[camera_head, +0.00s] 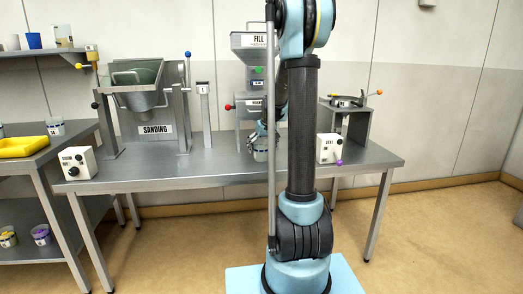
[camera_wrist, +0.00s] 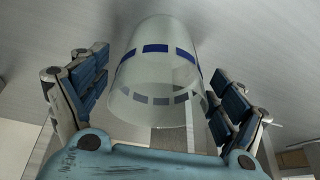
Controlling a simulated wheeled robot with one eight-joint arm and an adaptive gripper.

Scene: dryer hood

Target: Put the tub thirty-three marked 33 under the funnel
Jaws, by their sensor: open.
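A clear tub with a band of blue dashes (camera_wrist: 155,60) is between the spread fingers of my gripper (camera_wrist: 160,88) in the wrist view. The fingers stand apart on both sides of it, and I see a gap on each side. No number 33 is readable on it. In the head view the tub (camera_head: 261,154) is on the bench below the filling station, partly hidden by my gripper (camera_head: 259,136). The grey funnel marked FILL (camera_head: 246,41) is above, partly behind my arm. I cannot tell whether the tub is directly under its outlet.
The steel bench (camera_head: 215,168) also carries the SANDING machine (camera_head: 154,100), a control box (camera_head: 78,163) at left and another (camera_head: 328,148) at right. A side table at left holds a yellow tray (camera_head: 22,147) and another tub (camera_head: 55,126). The bench front is mostly clear.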

